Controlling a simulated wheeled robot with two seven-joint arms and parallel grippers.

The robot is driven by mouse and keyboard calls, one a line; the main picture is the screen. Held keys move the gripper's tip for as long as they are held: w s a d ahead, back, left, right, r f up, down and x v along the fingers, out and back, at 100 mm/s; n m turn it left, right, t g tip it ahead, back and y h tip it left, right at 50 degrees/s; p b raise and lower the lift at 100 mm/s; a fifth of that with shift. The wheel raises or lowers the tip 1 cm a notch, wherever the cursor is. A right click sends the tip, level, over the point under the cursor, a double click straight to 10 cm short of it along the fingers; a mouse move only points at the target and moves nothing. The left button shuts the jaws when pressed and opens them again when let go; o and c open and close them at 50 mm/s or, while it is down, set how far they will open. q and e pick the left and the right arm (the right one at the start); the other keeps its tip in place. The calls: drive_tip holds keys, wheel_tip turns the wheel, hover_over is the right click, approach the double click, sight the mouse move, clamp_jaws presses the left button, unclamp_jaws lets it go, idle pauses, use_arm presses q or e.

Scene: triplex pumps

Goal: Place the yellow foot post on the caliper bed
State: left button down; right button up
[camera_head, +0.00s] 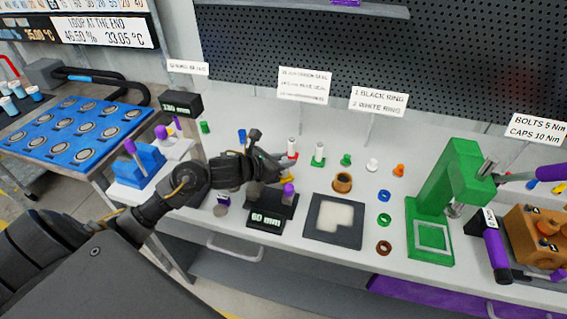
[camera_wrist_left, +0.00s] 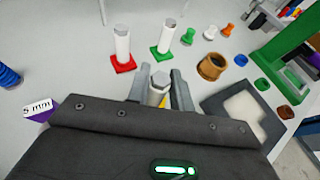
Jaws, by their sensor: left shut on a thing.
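My left gripper (camera_head: 272,172) is shut on the yellow foot post (camera_wrist_left: 160,82), a white post with a grey hex top. It stands between the two fingers in the left wrist view, and a bit of its yellow foot (camera_head: 286,181) shows in the head view. The gripper is over or just behind a black bed with a purple knob and a "60 mm" display (camera_head: 266,220), which looks like the caliper. My arm and gripper cover part of this bed, so I cannot tell whether the post touches it. My right gripper is not in view.
A red foot post (camera_wrist_left: 122,45) and a green foot post (camera_wrist_left: 167,37) stand just behind the gripper. A brown cup (camera_head: 343,182) and a dark tray (camera_head: 334,238) are to the right. A green press (camera_head: 462,160) stands farther right. Small coloured rings and plugs lie between.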

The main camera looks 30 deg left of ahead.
use_arm(q)
drive_tip(key=shift+f, duration=0.55)
drive_tip(key=shift+f, duration=0.2)
drive_tip(key=c, duration=1.6)
unclamp_jaws()
drive_tip(key=o, duration=0.4)
drive_tip(key=shift+c, duration=0.2)
drive_tip(key=shift+r, duration=0.1)
